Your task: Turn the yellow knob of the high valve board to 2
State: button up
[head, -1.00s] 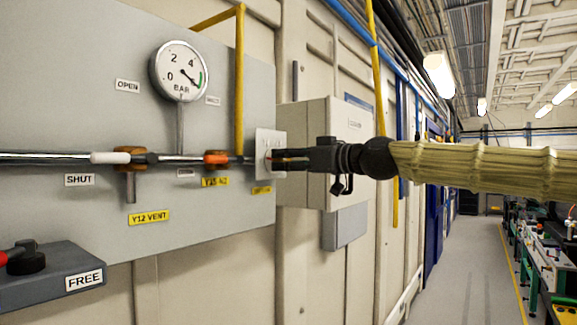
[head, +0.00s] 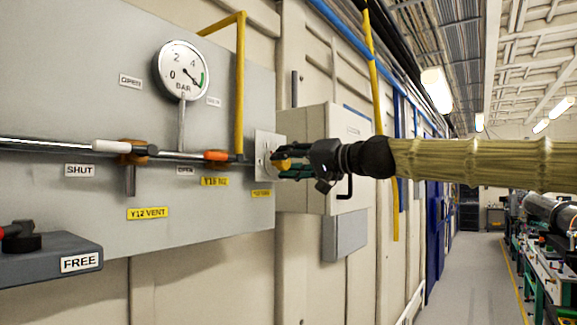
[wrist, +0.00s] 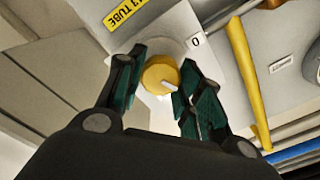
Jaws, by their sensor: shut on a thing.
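The yellow knob (wrist: 158,72) sits on a pale plate (wrist: 175,30) at the right end of the high valve board (head: 60,70). In the wrist view it is round, with a white pointer mark towards the lower right, away from the printed 0 (wrist: 196,41). The other scale numbers are not readable, and the fingers may cover some. My gripper (wrist: 158,85) has its dark green fingers on both sides of the knob, shut on it. In the head view my gripper (head: 283,166) reaches the plate from the right, and a little yellow shows between the fingers.
A yellow pipe (head: 240,85) runs down the board just left of the plate. A pressure gauge (head: 182,68), a white-handled lever (head: 120,147) and an orange-handled lever (head: 215,156) are farther left. A grey box (head: 330,140) stands behind my gripper. The aisle at right is clear.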

jog(key=m, duration=0.5)
jog(key=shift+d+m, duration=0.1)
jog(key=shift+m, duration=0.3)
jog(key=m+p, duration=0.1)
jog(key=m, duration=0.3)
jog(key=shift+f+m, duration=0.1)
jog(key=shift+m, duration=0.2)
jog(key=o, duration=1)
jog(key=shift+o, duration=0.2)
jog(key=v, duration=1.2)
